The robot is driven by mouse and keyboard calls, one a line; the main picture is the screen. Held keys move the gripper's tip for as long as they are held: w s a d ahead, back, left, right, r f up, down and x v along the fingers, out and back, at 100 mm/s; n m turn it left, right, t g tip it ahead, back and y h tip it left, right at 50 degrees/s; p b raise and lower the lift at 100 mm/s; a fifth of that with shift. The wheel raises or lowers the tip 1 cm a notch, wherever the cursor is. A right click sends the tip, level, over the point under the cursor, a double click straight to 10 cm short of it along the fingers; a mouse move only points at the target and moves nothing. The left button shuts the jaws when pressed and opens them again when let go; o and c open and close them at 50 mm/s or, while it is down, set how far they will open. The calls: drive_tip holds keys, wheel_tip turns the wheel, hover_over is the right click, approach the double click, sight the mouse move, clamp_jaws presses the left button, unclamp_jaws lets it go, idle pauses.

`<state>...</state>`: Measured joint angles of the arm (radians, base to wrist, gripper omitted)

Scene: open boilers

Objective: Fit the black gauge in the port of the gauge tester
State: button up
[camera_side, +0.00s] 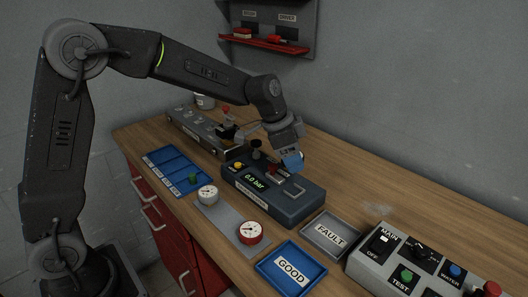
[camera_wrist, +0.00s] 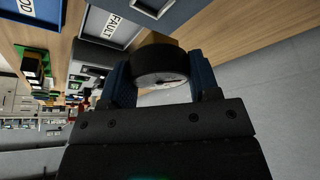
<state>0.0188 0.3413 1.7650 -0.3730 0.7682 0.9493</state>
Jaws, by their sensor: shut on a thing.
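My gripper (camera_side: 292,161) hangs above the back right of the gauge tester (camera_side: 300,207), with its blue fingertips pointing down. In the wrist view the gripper (camera_wrist: 163,72) is shut on the black gauge (camera_wrist: 150,56). The gauge has a black round case and a pale dial that partly shows between the fingers. In the side view the fingers hide the gauge. The tester is a dark box reading 0.0 bar, with a yellow button and a black knob-like part on top. I cannot make out the port clearly.
A white gauge (camera_side: 208,194) and a red gauge (camera_side: 250,232) stand on a grey strip (camera_side: 226,219) in front of the tester. The FAULT tray (camera_side: 312,247), the GOOD tray (camera_side: 268,265) and a switch box (camera_side: 375,269) are nearby. A blue rack (camera_side: 167,160) lies left.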

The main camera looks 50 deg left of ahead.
sight(300, 192)
drive_tip(key=shift+w+d+f+m, duration=0.25)
drive_tip(key=shift+w+d+m, duration=0.05)
drive_tip(key=shift+d, duration=0.1)
drive_tip(key=shift+f, duration=1.85)
drive_tip(key=shift+f, duration=0.25)
drive_tip(key=shift+f, duration=0.45)
drive_tip(key=shift+f, duration=0.15)
drive_tip(key=shift+f, duration=0.4)
drive_tip(key=shift+f, duration=0.1)
